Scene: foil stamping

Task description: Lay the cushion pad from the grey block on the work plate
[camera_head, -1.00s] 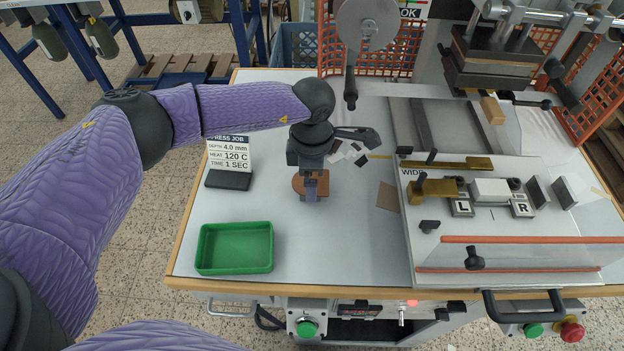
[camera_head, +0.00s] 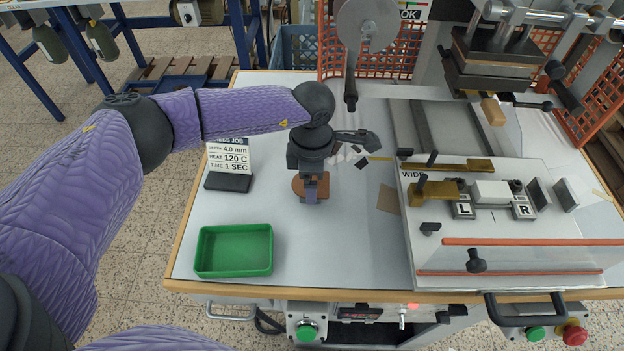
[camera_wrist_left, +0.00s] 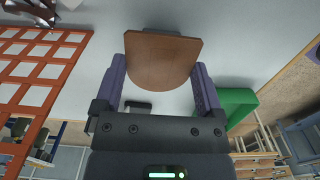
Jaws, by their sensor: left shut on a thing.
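A brown pad (camera_head: 298,186) with one rounded end is under my left gripper (camera_head: 311,190) on the pale table. In the left wrist view the pad (camera_wrist_left: 162,62) sits between the purple fingers (camera_wrist_left: 160,85), which are shut on its two sides. A grey edge (camera_wrist_left: 160,31) shows behind the pad's straight end; I cannot tell whether this is the grey block. The light work plate (camera_head: 500,228), marked WIDE, L and R, stands to the right and carries a white block (camera_head: 490,191) and brass bars. My right gripper is not in view.
A green tray (camera_head: 234,273) is at the front left, with a job card (camera_head: 229,183) behind it. A flat tan square (camera_head: 388,199) lies beside the work plate. Dark scraps (camera_head: 361,164) lie near the gripper. The press head (camera_head: 490,66) hangs above the back right.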

